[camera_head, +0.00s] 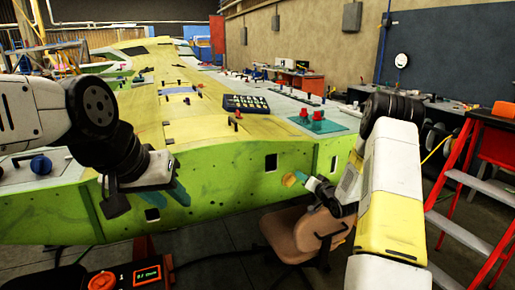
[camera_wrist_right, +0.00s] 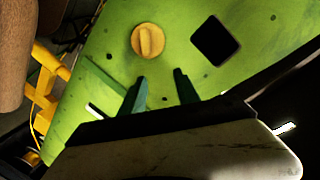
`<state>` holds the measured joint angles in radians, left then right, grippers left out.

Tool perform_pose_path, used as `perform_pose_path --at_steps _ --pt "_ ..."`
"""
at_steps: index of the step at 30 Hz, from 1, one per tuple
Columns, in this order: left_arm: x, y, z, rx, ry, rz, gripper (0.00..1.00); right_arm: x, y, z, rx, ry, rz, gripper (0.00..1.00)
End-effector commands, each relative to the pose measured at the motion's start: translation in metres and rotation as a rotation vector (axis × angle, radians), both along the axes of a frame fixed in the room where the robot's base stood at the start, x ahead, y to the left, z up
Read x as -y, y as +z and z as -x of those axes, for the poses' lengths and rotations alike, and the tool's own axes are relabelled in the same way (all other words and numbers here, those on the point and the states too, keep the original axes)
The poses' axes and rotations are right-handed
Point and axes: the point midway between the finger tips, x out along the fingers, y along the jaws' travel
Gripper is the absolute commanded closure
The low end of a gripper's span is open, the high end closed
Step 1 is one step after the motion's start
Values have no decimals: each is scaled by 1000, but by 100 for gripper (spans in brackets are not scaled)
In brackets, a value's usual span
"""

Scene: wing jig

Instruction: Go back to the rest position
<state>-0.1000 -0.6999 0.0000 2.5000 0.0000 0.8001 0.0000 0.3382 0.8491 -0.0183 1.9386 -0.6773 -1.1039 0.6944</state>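My right gripper (camera_wrist_right: 161,82) is open and empty in the right wrist view, its two teal fingers apart. A round yellow knob (camera_wrist_right: 148,40) on the green wing panel (camera_wrist_right: 100,75) lies just beyond the fingertips, not between them. In the head view the right gripper (camera_head: 306,180) is close to the same yellow knob (camera_head: 289,180), in front of the green wing side (camera_head: 235,180). My left gripper (camera_head: 180,192) hangs in front of the wing's left part, teal fingers pointing right and down. I cannot tell whether its fingers are apart.
A brown chair (camera_head: 300,236) stands below my right gripper. A red stepladder (camera_head: 470,190) is at the right. A red box with a display (camera_head: 128,277) is at the bottom left. Tools and a dark tray (camera_head: 246,104) lie on the wing top.

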Motion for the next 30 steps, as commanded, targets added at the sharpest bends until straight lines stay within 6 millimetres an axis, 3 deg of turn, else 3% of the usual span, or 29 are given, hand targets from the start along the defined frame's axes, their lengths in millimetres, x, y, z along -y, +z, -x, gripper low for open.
perform_pose_path --at_steps 1,3,8,11,17,21,27,30 --pt "0 0 0 0 0 0 64 -1 30 -1 -16 -15 60 62" --pt "0 0 0 0 0 0 64 0 59 3 -59 -40 133 62" --pt "0 0 0 0 0 0 64 -2 119 32 -165 -85 273 62" --pt "0 0 0 0 0 0 64 -6 152 61 -235 -101 341 62" --pt "0 0 0 0 0 0 64 -22 203 144 -380 -92 436 62" --pt "0 0 0 0 0 0 64 -39 223 215 -480 -48 474 62" --pt "0 0 0 0 0 0 64 -68 232 326 -608 75 507 62" --pt "0 0 0 0 0 0 64 -80 230 373 -655 144 515 62"
